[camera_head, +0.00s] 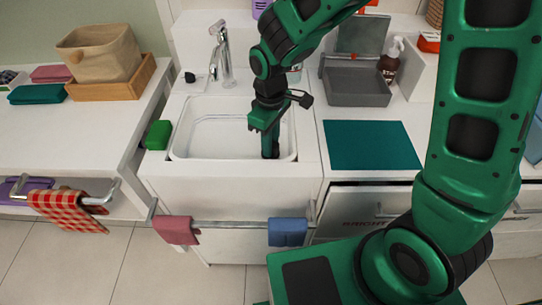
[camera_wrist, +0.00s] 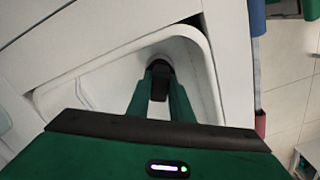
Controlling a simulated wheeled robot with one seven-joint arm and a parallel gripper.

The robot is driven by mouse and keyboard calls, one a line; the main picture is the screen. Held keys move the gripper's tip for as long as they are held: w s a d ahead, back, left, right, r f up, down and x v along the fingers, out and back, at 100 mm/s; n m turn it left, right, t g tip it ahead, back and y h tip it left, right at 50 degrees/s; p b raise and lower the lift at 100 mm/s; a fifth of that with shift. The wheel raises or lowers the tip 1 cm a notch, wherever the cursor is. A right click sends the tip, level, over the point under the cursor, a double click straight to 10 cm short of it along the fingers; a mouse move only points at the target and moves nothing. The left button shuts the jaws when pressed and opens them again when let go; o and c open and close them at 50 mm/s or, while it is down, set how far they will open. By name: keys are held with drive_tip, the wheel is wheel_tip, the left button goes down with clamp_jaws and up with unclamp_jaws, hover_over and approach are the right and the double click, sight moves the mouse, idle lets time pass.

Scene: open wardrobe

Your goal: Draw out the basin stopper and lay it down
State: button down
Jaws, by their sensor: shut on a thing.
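The white basin (camera_head: 178,140) is set in the counter, below the silver tap. My gripper (camera_head: 270,154) points down inside the basin, near its front right corner. In the wrist view, my green fingers reach into the basin (camera_wrist: 88,84) and are closed around a dark piece, the basin stopper (camera_wrist: 160,87). The stopper is largely hidden by the fingers, and in the head view I cannot separate it from the dark fingertips. Whether it still sits in the drain cannot be told.
A silver tap (camera_head: 222,52) stands behind the basin, and a green sponge (camera_head: 158,135) lies at its left. A teal mat (camera_head: 371,145) lies on the right counter, with a grey open box (camera_head: 356,87) behind it. Cloths hang on the front rail.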

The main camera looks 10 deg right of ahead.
drive_tip(key=shift+r, duration=1.55)
